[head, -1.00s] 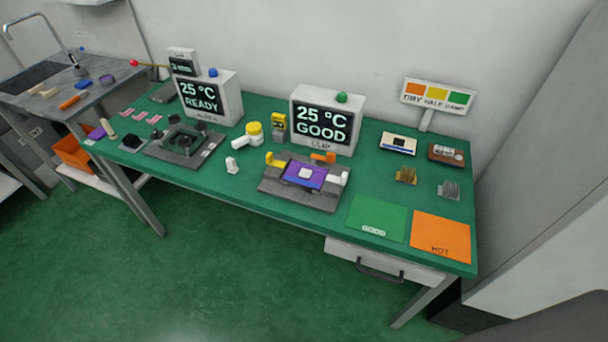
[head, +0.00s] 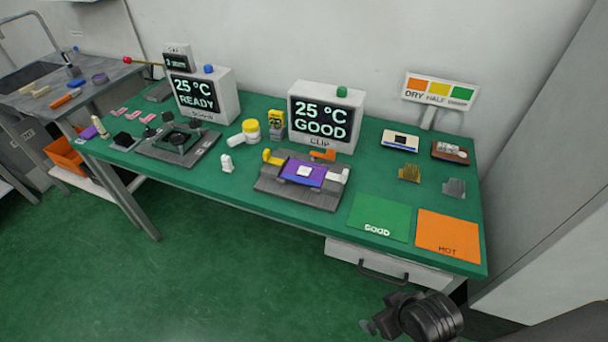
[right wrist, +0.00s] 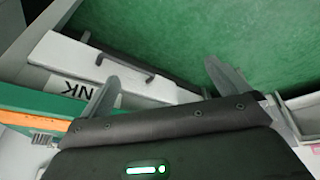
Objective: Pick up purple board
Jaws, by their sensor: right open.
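A purple board (head: 317,176) with a pale square chip on it sits in a grey fixture (head: 270,189) on the green table, with a yellow lever on its left and a white block on its right. My right gripper (head: 372,326) enters the head view at the bottom right, in front of the table and well short of the board. In the right wrist view my right gripper (right wrist: 160,82) is open and empty, its two fingers spread wide. The board does not show in the right wrist view. My left gripper is not in view.
A screen box reading GOOD (head: 320,122) stands behind the fixture. A green pad (head: 378,216) and an orange HOT pad (head: 447,235) lie at the table's right front. A second dark fixture (head: 172,150) is to the left. A drawer (head: 345,257) hangs under the front edge.

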